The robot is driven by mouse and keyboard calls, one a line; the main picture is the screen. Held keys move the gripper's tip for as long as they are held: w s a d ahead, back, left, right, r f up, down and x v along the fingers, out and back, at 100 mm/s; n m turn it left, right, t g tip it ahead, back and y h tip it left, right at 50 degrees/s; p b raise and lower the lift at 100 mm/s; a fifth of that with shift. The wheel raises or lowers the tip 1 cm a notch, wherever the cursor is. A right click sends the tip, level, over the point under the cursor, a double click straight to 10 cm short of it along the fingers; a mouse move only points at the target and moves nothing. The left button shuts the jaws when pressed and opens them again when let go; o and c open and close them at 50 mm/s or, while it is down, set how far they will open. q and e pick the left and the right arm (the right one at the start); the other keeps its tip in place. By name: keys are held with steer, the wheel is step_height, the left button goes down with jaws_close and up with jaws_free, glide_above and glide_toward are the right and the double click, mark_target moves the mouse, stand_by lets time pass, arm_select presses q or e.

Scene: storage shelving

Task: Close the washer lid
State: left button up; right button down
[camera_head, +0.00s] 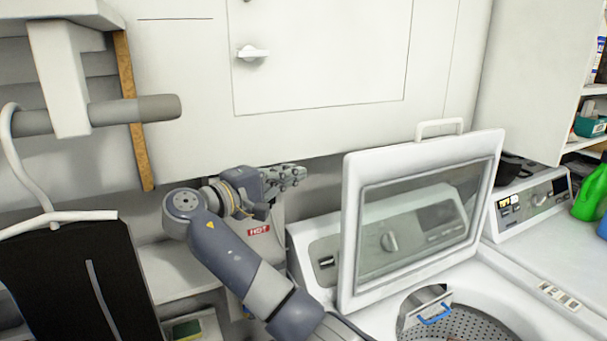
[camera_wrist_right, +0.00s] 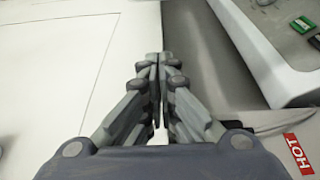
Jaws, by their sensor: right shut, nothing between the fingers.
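The washer lid (camera_head: 351,222) stands open and raised in the head view, a white frame with a clear window and a handle (camera_head: 440,127) on its top edge. The washer's control panel shows through the window. The washer drum (camera_head: 460,325) is uncovered below the lid. My right gripper (camera_head: 302,172) is left of the lid, near the wall behind the washer, apart from the lid. In the right wrist view its fingers (camera_wrist_right: 160,58) are together and empty. My left gripper is not in view.
A white wall cabinet (camera_head: 320,55) hangs above the gripper. A red HOT label (camera_head: 259,230) is beside my arm. A rail with a hanger (camera_head: 65,217) and black garment is at left. A second machine (camera_head: 535,215) and a green bottle (camera_head: 590,193) are at right.

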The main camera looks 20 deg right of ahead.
steer(key=s+p+x, duration=0.1)
steer(key=p+x, duration=0.4)
steer(key=x, duration=0.4)
steer(key=s, duration=0.1)
steer(key=s+p, duration=0.2)
steer(key=shift+s+d+r, duration=0.2)
steer(key=shift+s+r, duration=0.05)
steer(key=shift+s, duration=0.05)
